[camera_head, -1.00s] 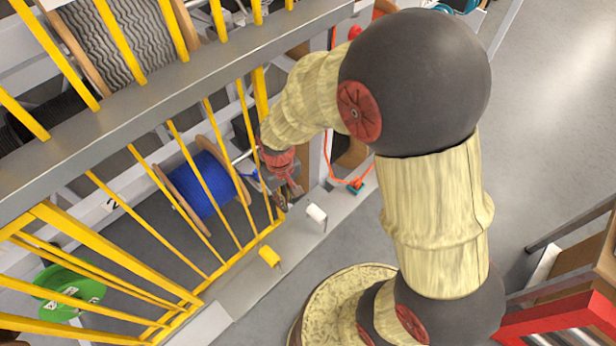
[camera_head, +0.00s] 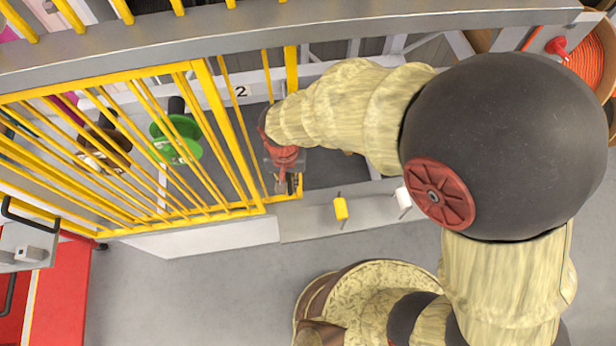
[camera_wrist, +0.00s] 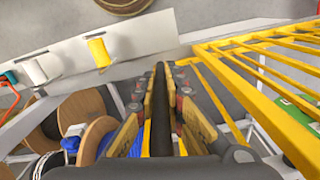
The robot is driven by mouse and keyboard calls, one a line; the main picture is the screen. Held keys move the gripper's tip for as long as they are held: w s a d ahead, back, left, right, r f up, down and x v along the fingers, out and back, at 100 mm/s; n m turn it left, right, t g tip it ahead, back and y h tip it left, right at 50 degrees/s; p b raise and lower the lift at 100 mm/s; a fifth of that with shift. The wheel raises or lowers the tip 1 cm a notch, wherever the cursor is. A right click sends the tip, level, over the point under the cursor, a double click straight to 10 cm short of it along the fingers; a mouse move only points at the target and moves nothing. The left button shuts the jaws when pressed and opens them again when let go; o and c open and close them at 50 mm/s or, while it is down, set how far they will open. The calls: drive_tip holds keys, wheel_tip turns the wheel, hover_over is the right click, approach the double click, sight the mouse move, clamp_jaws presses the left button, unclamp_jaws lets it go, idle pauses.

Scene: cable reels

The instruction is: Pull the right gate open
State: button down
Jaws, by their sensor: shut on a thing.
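The right gate (camera_head: 291,75) is a yellow barred panel. Only a few of its bars show to the right of the left gate's (camera_head: 230,135) end post; the rest overlaps behind the left gate. My gripper (camera_head: 284,182) is low at the right gate's right edge. In the wrist view my gripper (camera_wrist: 162,95) is shut on a dark upright bar (camera_wrist: 160,125), which looks like the gate's handle. The fingers hide part of it. The left gate (camera_wrist: 265,85) also shows at the right of the wrist view.
A yellow spool (camera_head: 341,208) and a white spool (camera_head: 403,198) are on the grey ledge (camera_head: 310,226) in front. A green reel (camera_head: 178,140) is behind the bars. A blue reel (camera_wrist: 90,150) shows in the wrist view. A red cabinet (camera_head: 60,290) stands at left.

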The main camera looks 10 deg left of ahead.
drive_tip(key=shift+s+a, duration=0.15)
drive_tip(key=shift+a, duration=0.45)
drive_tip(key=c, duration=1.8)
unclamp_jaws()
drive_tip(key=shift+c, duration=0.2)
wheel_tip(320, 180, up, 12)
